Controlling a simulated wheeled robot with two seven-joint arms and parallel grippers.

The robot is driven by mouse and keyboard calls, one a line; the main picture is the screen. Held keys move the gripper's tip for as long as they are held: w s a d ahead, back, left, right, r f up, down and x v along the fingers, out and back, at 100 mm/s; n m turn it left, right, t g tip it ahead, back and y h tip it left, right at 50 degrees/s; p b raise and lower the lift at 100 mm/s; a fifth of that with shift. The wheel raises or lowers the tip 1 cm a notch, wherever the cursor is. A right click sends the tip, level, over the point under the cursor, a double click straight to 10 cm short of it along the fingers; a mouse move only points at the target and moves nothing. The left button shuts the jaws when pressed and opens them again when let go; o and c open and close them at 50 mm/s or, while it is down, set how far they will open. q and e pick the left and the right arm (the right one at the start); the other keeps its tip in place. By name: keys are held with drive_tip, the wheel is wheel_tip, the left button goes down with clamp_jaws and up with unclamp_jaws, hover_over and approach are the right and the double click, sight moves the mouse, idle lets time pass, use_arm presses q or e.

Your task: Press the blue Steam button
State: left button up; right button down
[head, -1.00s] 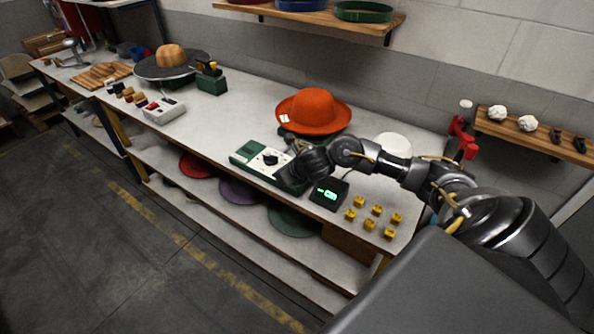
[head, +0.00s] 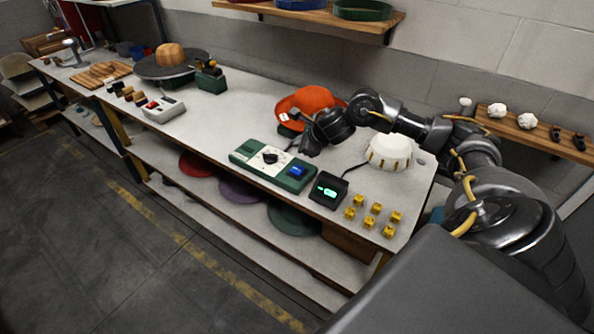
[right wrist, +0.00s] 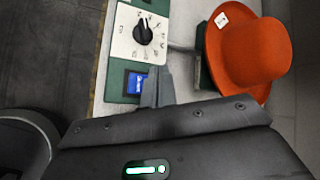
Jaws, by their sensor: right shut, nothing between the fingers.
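The blue Steam button (head: 296,171) is on the right end of the green control box (head: 240,155), to the right of a black dial (head: 270,157) on a white plate. In the right wrist view the blue button (right wrist: 136,83) shows beside my finger, below the dial (right wrist: 143,31). My right gripper (head: 308,147) is shut and empty, behind and above the box, apart from the button as far as I can see. In the right wrist view its fingers (right wrist: 158,88) show as one dark upright piece. My left gripper is in neither view.
A black display (head: 328,190) with green figures stands right of the box, with several yellow blocks (head: 376,209) beyond. An orange hat (head: 305,101) is behind my gripper, and a white domed object (head: 389,151) is to the right.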

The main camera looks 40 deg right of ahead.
drive_tip(key=b, duration=0.5)
hover_over(300, 171)
wheel_tip(300, 171, down, 7)
drive_tip(key=shift+f+b, duration=0.6)
drive_tip(key=shift+b, duration=0.05)
idle(1.2)
drive_tip(key=shift+f+b, duration=0.4)
drive_tip(key=shift+b, duration=0.15)
drive_tip(key=shift+f+b, duration=0.55)
drive_tip(key=shift+b, duration=0.05)
idle(0.6)
drive_tip(key=shift+r, duration=0.15)
drive_tip(key=shift+r+p, duration=0.65)
drive_tip(key=shift+r, duration=0.15)
drive_tip(key=shift+r, duration=0.1)
drive_tip(key=shift+r+p, duration=1.85)
drive_tip(key=shift+r, duration=0.55)
